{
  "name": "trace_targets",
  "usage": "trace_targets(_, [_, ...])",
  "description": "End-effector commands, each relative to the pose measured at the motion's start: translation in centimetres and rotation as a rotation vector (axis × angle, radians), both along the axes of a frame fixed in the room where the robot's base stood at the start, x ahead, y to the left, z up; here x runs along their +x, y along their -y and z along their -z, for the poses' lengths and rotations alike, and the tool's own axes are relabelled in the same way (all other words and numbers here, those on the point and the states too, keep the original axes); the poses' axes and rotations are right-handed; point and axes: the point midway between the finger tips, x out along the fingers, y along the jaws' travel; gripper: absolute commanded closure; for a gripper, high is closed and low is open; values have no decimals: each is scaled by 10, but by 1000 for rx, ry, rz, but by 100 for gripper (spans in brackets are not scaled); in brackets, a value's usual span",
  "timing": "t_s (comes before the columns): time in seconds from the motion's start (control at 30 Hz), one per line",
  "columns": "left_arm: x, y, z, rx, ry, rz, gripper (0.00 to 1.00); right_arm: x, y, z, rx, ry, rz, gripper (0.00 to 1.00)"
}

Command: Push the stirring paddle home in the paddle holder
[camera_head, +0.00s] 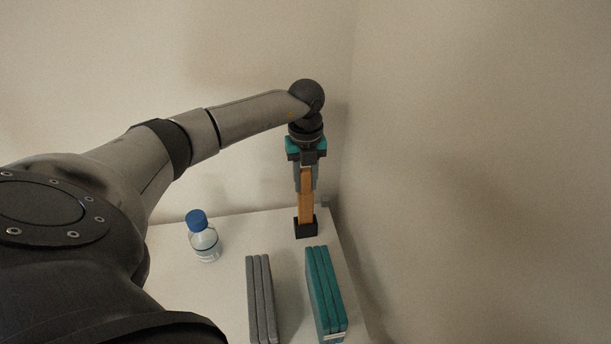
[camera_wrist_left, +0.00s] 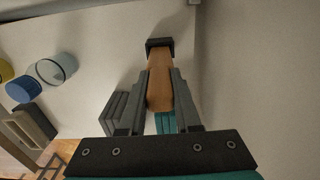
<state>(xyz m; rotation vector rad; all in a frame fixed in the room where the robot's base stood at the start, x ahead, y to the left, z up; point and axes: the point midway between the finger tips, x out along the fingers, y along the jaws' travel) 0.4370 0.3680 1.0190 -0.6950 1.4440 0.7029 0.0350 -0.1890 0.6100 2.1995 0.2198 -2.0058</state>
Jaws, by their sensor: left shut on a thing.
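The stirring paddle (camera_head: 305,209) is an orange-brown wooden bar standing about upright. Its lower end meets the small black paddle holder (camera_head: 306,230) near the table's far right corner; how deep it sits is hidden. My left gripper (camera_head: 306,183) is shut on the paddle's upper part, above the holder. In the left wrist view the paddle (camera_wrist_left: 160,88) runs between the two grey fingers of the left gripper (camera_wrist_left: 160,76), toward the dark holder (camera_wrist_left: 159,42). My right gripper is in neither view.
A blue-capped clear bottle (camera_head: 205,243) stands left on the white table (camera_head: 270,228). Grey upright slabs (camera_head: 261,298) and teal ones (camera_head: 325,292) stand in front of the holder. A wall (camera_head: 470,180) rises close on the right. A yellow object (camera_wrist_left: 5,70) shows at the wrist view's left edge.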

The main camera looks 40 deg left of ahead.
Motion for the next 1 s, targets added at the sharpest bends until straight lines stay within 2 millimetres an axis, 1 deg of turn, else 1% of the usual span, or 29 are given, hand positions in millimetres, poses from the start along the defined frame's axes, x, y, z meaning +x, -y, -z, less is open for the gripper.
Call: trace_targets(1.0, [0, 0, 26, 0, 0, 0, 100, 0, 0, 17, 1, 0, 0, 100])
